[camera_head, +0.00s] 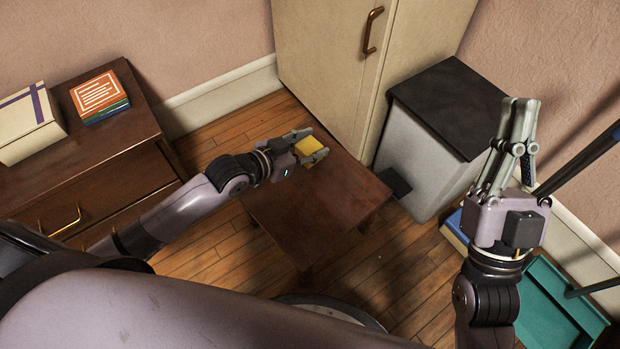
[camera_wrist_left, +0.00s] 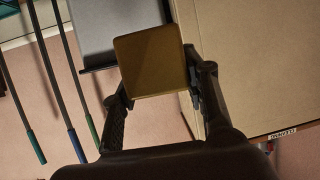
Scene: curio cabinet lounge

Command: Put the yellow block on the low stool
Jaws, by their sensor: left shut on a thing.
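The yellow block (camera_head: 309,151) is held between the fingers of my left gripper (camera_head: 312,152). It also shows in the left wrist view as a square block (camera_wrist_left: 150,62) between the two dark fingers (camera_wrist_left: 158,95). The low stool (camera_head: 325,205) is a dark brown wooden one with a flat, bare top. In the head view the block and left gripper overlap the stool's far left edge; I cannot tell the height between them. My right gripper (camera_head: 520,108) points up at the right, away from the stool, with nothing visible in it; its finger gap is unclear.
A grey bin with a black lid (camera_head: 446,100) stands right of the stool. A cream cabinet (camera_head: 345,60) stands behind it. A brown chest (camera_head: 80,160) at left carries a box (camera_head: 28,128) and books (camera_head: 100,98). A teal dustpan (camera_head: 545,310) lies at lower right.

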